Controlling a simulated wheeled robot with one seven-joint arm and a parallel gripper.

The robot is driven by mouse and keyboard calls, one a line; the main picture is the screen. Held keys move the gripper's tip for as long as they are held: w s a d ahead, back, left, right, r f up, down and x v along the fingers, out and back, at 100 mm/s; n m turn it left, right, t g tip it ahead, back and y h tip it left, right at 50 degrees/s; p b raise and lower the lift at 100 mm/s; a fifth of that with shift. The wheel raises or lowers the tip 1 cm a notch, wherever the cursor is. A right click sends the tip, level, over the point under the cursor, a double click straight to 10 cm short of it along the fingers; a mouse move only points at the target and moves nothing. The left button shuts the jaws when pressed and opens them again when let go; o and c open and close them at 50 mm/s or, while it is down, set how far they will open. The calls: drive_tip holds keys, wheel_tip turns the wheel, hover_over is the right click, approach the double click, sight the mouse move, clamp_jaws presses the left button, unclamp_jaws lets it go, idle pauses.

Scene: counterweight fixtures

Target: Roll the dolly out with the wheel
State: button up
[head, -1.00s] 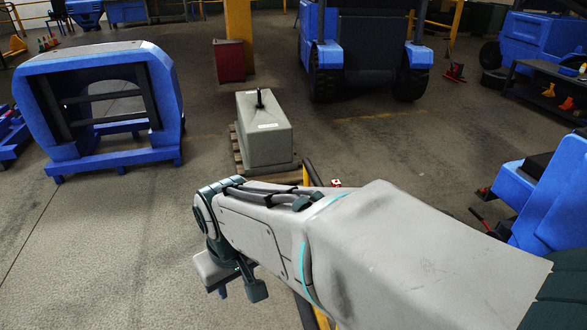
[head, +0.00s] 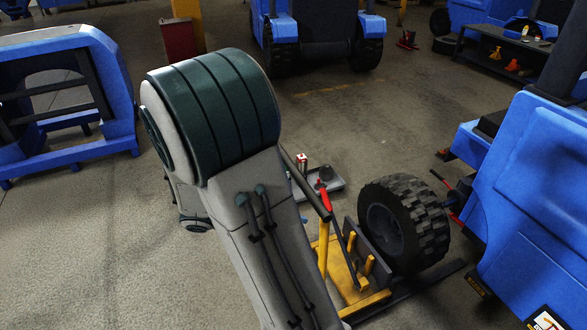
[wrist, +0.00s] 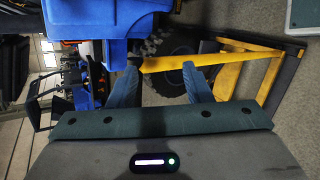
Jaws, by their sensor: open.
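The dolly (head: 340,275) has a low yellow frame, a yellow post and a dark handle bar. The wheel (head: 400,222), a black knobbly tyre, stands upright against the dolly's dark plate, beside the hub of the blue vehicle (head: 530,185). I cannot tell whether the wheel is clear of the hub. In the wrist view, my gripper (wrist: 162,68) is open, its fingertips at a yellow bar of the dolly (wrist: 240,58). The bar crosses at the tips; contact is unclear. The tyre (wrist: 170,88) shows behind. In the head view my arm hides the gripper.
A grey tray (head: 335,185) with small items lies on the floor behind the dolly. A blue frame (head: 120,105) stands at left, a red cabinet (head: 179,40) at the back, and a dark bench (head: 500,60) at back right. Floor at left front is clear.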

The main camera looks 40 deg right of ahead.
drive_tip(key=w+d+f+n+t+h, duration=0.2)
drive_tip(key=w+d+h, duration=0.1)
drive_tip(key=w+h, duration=0.3)
drive_tip(key=n+t+h, duration=0.2)
drive_tip(key=t+h, duration=0.1)
drive_tip(key=t, duration=0.3)
approach(297, 172)
drive_tip(key=f+x, duration=0.2)
drive_tip(key=x, duration=0.9)
drive_tip(key=shift+s+d+r+n+b, duration=0.2)
drive_tip(key=shift+d+r+n+b, duration=0.1)
drive_tip(key=shift+d+r+b, duration=0.15)
clamp_jaws()
drive_tip(key=shift+w+a+f+b, duration=0.2)
drive_tip(key=shift+a+b, duration=0.2)
drive_tip(key=shift+a, duration=0.15)
drive_tip(key=shift+a+r, duration=0.2)
drive_tip(key=shift+a, duration=0.2)
unclamp_jaws()
drive_tip(key=shift+d, duration=0.15)
